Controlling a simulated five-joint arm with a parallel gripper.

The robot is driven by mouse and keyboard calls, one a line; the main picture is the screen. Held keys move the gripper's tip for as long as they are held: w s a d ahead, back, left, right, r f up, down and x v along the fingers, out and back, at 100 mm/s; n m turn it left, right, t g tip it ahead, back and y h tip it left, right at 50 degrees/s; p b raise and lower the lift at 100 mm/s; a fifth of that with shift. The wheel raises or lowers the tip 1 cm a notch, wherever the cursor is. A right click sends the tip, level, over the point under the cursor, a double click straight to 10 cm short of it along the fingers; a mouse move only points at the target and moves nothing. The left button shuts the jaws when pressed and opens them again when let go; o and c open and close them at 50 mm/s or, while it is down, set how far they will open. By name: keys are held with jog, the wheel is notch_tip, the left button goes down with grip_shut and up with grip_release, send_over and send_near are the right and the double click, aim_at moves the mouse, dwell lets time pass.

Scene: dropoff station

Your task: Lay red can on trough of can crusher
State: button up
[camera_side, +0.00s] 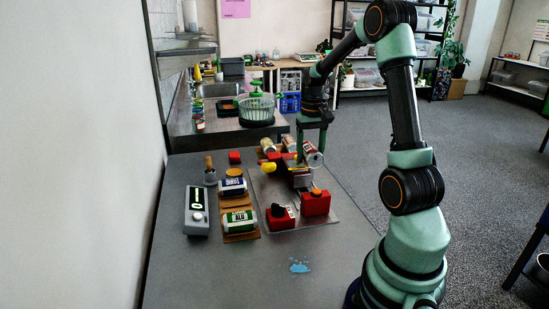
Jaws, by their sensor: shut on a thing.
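My gripper (312,147) points down at the far right part of the station. It is shut on a can (315,159) with a pale round end and some red on its side, which I take to be the red can. The fingers hide part of it. The can crusher (316,204) has red blocks, dark metal parts and a yellow knob, on a grey metal plate (331,219). The held can is at the crusher's far end, close to its dark middle part. I cannot tell whether it touches the trough.
A blue can (232,187) and a green and white can (238,222) lie on a brown board left of the plate. A grey control box (197,211) stands further left. A tan can (268,146) lies behind the crusher. The front of the table is mostly clear.

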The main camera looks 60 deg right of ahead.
aim_at(310, 162)
jog(key=shift+f, duration=6.1)
jog(key=o, duration=1)
jog(key=shift+r, duration=0.1)
jog(key=shift+r, duration=3.45)
